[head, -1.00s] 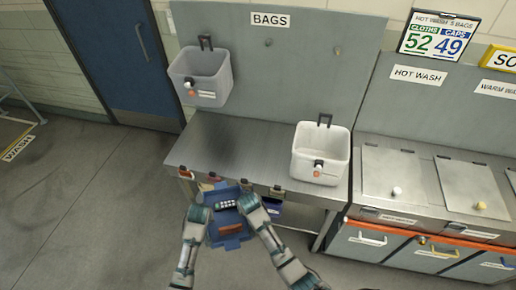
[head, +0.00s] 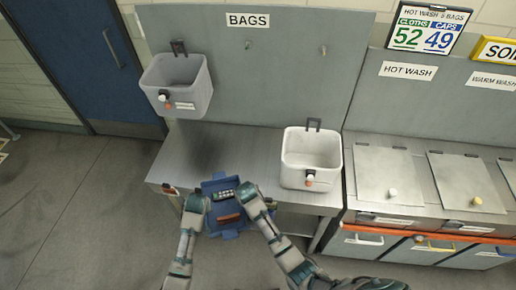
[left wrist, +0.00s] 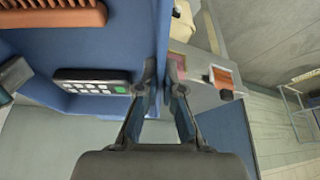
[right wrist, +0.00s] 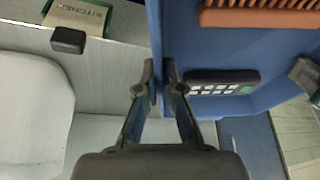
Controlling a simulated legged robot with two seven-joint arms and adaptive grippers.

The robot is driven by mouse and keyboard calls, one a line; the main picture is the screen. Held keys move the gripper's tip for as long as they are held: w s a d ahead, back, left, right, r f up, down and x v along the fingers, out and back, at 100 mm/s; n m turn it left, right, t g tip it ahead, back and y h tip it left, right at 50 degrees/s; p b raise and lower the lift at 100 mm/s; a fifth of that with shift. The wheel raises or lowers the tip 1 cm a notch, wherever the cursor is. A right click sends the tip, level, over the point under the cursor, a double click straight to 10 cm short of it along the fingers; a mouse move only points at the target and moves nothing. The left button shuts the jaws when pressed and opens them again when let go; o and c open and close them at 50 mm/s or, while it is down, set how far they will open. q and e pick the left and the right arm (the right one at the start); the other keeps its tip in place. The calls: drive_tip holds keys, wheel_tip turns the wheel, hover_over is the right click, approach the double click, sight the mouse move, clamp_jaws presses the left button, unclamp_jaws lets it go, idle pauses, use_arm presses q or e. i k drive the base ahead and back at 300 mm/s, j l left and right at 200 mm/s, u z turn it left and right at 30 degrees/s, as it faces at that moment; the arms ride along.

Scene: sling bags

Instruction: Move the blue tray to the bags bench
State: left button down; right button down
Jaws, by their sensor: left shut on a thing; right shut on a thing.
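The blue tray (head: 232,233) is held between my two grippers at the front edge of the bags bench (head: 215,140). It carries a dark keypad-like device and a reddish-brown brush (left wrist: 50,14). My left gripper (left wrist: 160,85) is shut on the tray's one side wall, and my right gripper (right wrist: 160,85) is shut on the opposite wall. In the head view, the left gripper (head: 200,203) and right gripper (head: 252,197) flank the tray. The tray's far end overlaps the bench edge in the picture; I cannot tell whether it touches.
A grey bag (head: 180,87) hangs on the back panel at left. A white bag (head: 312,160) stands on the bench's right part. The bench top between them is clear. Hot wash lids (head: 384,178) adjoin at right. A blue door (head: 75,60) is at far left.

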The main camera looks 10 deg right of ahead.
sight(239, 162)
drive_tip(key=i+z, duration=0.25)
drive_tip(key=i, duration=0.3)
drive_tip(key=i+j+z, duration=0.25)
drive_tip(key=j+z, duration=0.3)
drive_tip(key=j, duration=0.15)
drive_tip(key=i, duration=0.05)
